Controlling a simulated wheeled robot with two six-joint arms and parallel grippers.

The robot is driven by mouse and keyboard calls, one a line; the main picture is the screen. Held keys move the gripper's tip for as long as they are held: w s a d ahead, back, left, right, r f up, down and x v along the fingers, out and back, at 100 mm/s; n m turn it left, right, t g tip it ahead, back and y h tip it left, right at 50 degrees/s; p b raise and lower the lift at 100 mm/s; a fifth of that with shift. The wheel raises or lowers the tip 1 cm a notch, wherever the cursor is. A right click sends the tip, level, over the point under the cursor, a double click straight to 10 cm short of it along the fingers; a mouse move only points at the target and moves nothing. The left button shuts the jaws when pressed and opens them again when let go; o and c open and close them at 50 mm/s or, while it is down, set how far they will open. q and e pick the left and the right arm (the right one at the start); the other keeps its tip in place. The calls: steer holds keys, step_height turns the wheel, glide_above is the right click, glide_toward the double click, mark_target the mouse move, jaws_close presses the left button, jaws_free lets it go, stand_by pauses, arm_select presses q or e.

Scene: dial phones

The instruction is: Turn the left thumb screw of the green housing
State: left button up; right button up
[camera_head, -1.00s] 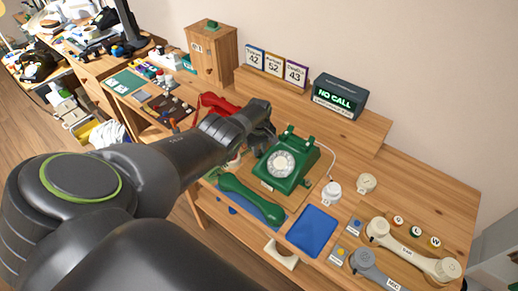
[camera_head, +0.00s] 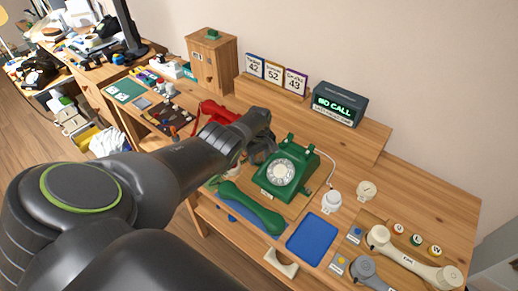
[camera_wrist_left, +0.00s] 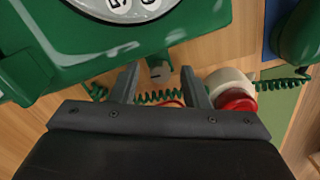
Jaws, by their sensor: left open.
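The green telephone housing (camera_head: 287,170) with its white dial stands on the desk. In the left wrist view its green wall (camera_wrist_left: 150,42) fills the upper left. My right gripper is not in view.
A green handset (camera_head: 250,208) lies in front of the housing, beside a blue pad (camera_head: 312,237). A coiled green cord (camera_wrist_left: 160,97) and a red-topped round part (camera_wrist_left: 238,100) are close to my fingers.

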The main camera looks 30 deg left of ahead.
arm_select(q)
step_height(320, 180, up, 8)
steer(key=p, duration=0.5)
steer(key=shift+r, duration=0.15)
step_height(320, 180, up, 9)
glide_above(259, 159)
steer(key=shift+p, duration=0.35)
steer(key=shift+s, duration=0.1)
